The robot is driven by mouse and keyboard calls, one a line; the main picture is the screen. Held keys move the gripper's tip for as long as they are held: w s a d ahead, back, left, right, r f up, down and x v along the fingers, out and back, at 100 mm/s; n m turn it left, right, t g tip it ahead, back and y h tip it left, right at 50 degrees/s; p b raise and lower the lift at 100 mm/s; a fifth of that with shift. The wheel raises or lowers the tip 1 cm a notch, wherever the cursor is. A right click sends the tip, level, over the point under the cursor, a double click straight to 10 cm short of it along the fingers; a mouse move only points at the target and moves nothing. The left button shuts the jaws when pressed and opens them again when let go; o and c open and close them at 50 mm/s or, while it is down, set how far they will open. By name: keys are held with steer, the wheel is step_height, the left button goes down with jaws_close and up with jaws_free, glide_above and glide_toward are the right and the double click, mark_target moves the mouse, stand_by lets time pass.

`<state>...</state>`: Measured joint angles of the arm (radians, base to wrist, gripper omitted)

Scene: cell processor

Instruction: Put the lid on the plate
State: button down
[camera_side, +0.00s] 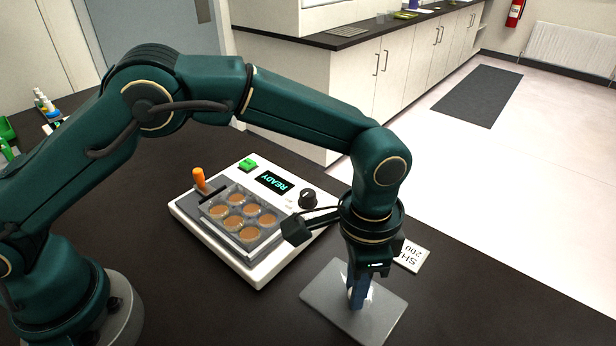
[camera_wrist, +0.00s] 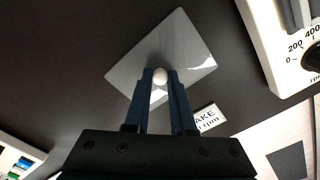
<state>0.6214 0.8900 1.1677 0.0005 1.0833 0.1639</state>
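The lid is a flat, clear grey rectangle (camera_side: 330,298) with a small white knob, lying on or very close to the dark bench in the side view. It also shows in the wrist view (camera_wrist: 190,45). My gripper (camera_side: 357,298) points down over its middle. In the wrist view my blue fingers (camera_wrist: 161,76) stand on both sides of the white knob, with no clear gap, and look shut on it. The plate (camera_side: 213,218) is a clear tray with several round brown-filled wells. It sits uncovered on the white machine, left of my gripper.
The white machine (camera_side: 262,279) has an orange-handled lever (camera_side: 199,179), a green button (camera_side: 248,165), a READY screen (camera_side: 272,183) and a black dial (camera_side: 307,198). A white label card (camera_side: 413,256) lies behind the lid. Small bottles (camera_side: 42,101) stand at far left.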

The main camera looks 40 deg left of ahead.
steer(key=shift+r, duration=0.15)
steer(key=shift+r, duration=0.65)
step_height(320, 180, up, 2)
steer(key=shift+r, duration=0.2)
steer(key=w+a+r, duration=0.2)
steer(key=a+r, duration=0.5)
steer(key=a, duration=0.4)
steer(key=shift+a, duration=0.25)
steer(key=shift+w, duration=0.1)
stand_by(1.1)
